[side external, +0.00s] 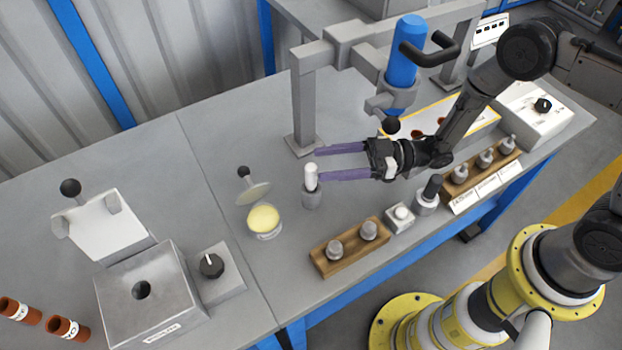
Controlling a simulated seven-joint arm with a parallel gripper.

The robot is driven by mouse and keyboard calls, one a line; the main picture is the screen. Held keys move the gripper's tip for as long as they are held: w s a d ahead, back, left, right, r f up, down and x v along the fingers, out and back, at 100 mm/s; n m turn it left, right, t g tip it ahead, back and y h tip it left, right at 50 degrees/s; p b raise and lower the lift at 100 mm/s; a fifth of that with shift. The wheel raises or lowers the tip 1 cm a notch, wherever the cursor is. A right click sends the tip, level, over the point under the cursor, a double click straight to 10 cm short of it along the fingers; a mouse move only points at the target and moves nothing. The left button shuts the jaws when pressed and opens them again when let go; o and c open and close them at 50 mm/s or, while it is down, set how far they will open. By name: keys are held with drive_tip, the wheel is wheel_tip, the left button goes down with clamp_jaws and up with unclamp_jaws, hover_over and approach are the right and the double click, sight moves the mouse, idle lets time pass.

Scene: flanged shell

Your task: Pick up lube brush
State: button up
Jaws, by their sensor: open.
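What looks like the lube brush (311,176) stands upright, its white rounded handle rising from a small grey holder (311,200) on the bench. My gripper (319,164) reaches in from the right, with its two long purple fingers level and spread apart. It is open, with nothing held. The fingertips are close to the handle, one beyond it and one just to its right. From this one view I cannot tell whether the handle is between them or touching. The bristles are hidden. A round tub of pale yellow stuff (263,219) sits left of the holder.
A grey press frame with a blue cylinder (401,65) stands behind my gripper. A wooden block with grey pieces (350,246) lies in front. A knobbed lid (253,190) is beside the tub. A grey metal block (150,300) is at left.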

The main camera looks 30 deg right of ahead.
drive_tip(key=x, duration=0.7)
drive_tip(key=shift+s+a+f, duration=0.2)
drive_tip(key=shift+a+f, duration=0.05)
clamp_jaws()
